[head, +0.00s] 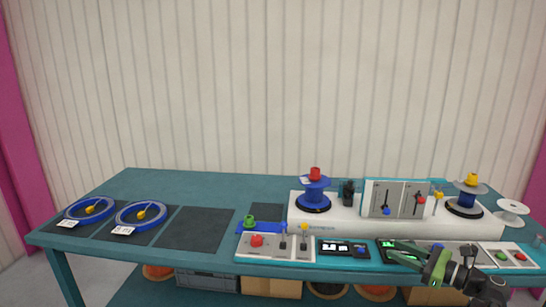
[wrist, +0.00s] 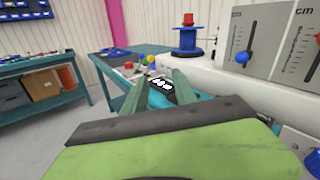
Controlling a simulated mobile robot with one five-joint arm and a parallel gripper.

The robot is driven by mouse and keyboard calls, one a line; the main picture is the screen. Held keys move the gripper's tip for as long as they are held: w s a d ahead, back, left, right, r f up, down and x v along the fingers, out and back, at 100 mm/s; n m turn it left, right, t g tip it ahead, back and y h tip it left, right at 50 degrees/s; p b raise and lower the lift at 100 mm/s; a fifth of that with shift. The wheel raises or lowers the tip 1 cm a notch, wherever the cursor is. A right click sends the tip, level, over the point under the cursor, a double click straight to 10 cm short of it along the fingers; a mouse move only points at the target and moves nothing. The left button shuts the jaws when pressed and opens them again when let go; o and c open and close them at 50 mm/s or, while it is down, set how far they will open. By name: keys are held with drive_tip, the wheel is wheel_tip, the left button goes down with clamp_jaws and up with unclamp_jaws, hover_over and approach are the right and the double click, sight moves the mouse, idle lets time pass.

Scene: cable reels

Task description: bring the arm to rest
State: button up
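My gripper (head: 392,252) is green and hangs low over the front right of the teal table (head: 142,188) in the head view, in front of the green-lit display. My arm comes in from the bottom right. In the wrist view my gripper (wrist: 160,82) shows two green fingers standing apart, with nothing held between them. A dark display with white digits (wrist: 163,86) shows beyond the gap.
Control boxes (head: 262,256) line the front edge. Two blue cable coils (head: 143,214) lie at left beside an empty dark mat (head: 197,229).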

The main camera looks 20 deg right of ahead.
drive_tip(key=w+a+f+n+g+y, duration=0.1)
drive_tip(key=w+a+f+n+g, duration=0.25)
drive_tip(key=a, duration=0.75)
drive_tip(key=w+a+f+n+g+y, duration=0.1)
drive_tip(key=w+a+f+n+g, duration=0.2)
drive_tip(key=a, duration=0.7)
drive_tip(key=w+a+f+n+g+y, duration=0.1)
drive_tip(key=w+a+f+n+g, duration=0.2)
drive_tip(key=a, duration=0.8)
drive_tip(key=s+a+f+n+g+h, duration=0.4)
drive_tip(key=a+f+n+g+h, duration=0.25)
drive_tip(key=a+f+n, duration=0.65)
drive_tip(key=d+f+n+h, duration=0.1)
drive_tip(key=d+n+h, duration=0.45)
drive_tip(key=d, duration=0.25)
wheel_tip(320, 180, up, 16)
drive_tip(key=p, duration=1.6)
drive_tip(key=shift+s+a+t, duration=0.15)
drive_tip(key=shift+t, duration=0.25)
